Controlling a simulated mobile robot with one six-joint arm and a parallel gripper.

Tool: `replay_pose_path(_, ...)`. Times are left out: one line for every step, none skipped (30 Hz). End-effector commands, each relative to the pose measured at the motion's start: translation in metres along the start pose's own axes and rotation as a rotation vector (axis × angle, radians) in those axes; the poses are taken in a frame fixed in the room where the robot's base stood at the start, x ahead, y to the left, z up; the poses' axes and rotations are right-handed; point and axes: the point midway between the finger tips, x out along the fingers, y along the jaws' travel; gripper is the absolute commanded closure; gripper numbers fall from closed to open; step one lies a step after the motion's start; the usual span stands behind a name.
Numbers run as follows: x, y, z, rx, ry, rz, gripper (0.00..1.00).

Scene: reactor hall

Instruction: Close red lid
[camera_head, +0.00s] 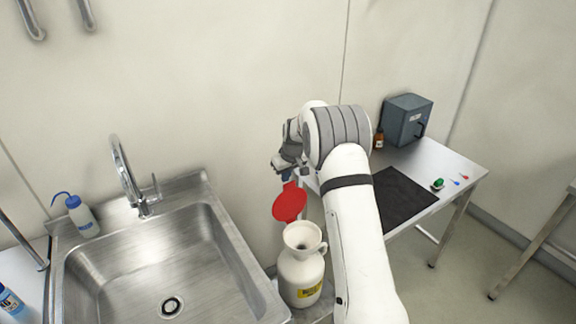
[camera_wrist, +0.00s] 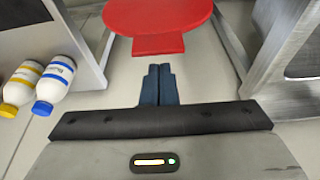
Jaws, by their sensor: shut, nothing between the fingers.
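The red lid (camera_head: 289,203) stands open, tilted up behind the mouth of a white jug (camera_head: 302,272) with a handle and a yellow label. The jug's funnel-shaped mouth is uncovered. In the wrist view the red lid (camera_wrist: 158,18) is at the top centre, with its tab pointing toward my fingers. My gripper (camera_wrist: 157,72) is shut and empty, its dark blue fingertips just short of the tab with a small gap showing. In the head view my gripper (camera_head: 287,174) is just above and behind the lid, partly hidden by my wrist.
A steel sink (camera_head: 150,262) with a tap lies left of the jug. A blue-capped wash bottle (camera_head: 82,216) stands at its rim. A side table at right holds a black mat (camera_head: 398,199) and a grey box (camera_head: 405,120).

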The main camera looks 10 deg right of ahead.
Motion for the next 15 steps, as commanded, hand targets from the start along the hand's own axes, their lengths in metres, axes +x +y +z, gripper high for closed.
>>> replay_pose_path(-0.003,0.000,0.004,0.000,-0.002,-0.001,1.00)
replay_pose_path(-0.003,-0.001,0.005,0.000,-0.002,-0.001,1.00)
replay_pose_path(-0.003,-0.001,0.007,-0.001,-0.001,-0.001,1.00)
replay_pose_path(-0.003,-0.001,0.008,-0.001,0.000,-0.001,1.00)
replay_pose_path(-0.003,-0.001,0.008,-0.001,0.000,0.000,1.00)
replay_pose_path(-0.003,-0.001,0.009,-0.001,0.000,0.000,1.00)
replay_pose_path(-0.003,-0.001,0.009,-0.001,0.000,0.000,1.00)
replay_pose_path(-0.003,-0.001,0.010,-0.001,0.000,0.000,1.00)
replay_pose_path(-0.003,-0.001,0.010,-0.001,0.000,0.000,1.00)
replay_pose_path(-0.003,-0.001,0.010,-0.001,0.000,0.000,1.00)
replay_pose_path(-0.003,-0.001,0.010,-0.001,0.000,0.000,1.00)
replay_pose_path(-0.003,-0.001,0.010,-0.002,0.000,0.000,1.00)
replay_pose_path(-0.003,-0.001,0.010,-0.002,-0.001,-0.001,1.00)
replay_pose_path(-0.003,-0.001,0.010,-0.002,-0.001,-0.001,1.00)
replay_pose_path(-0.005,0.021,0.018,0.004,-0.001,0.001,1.00)
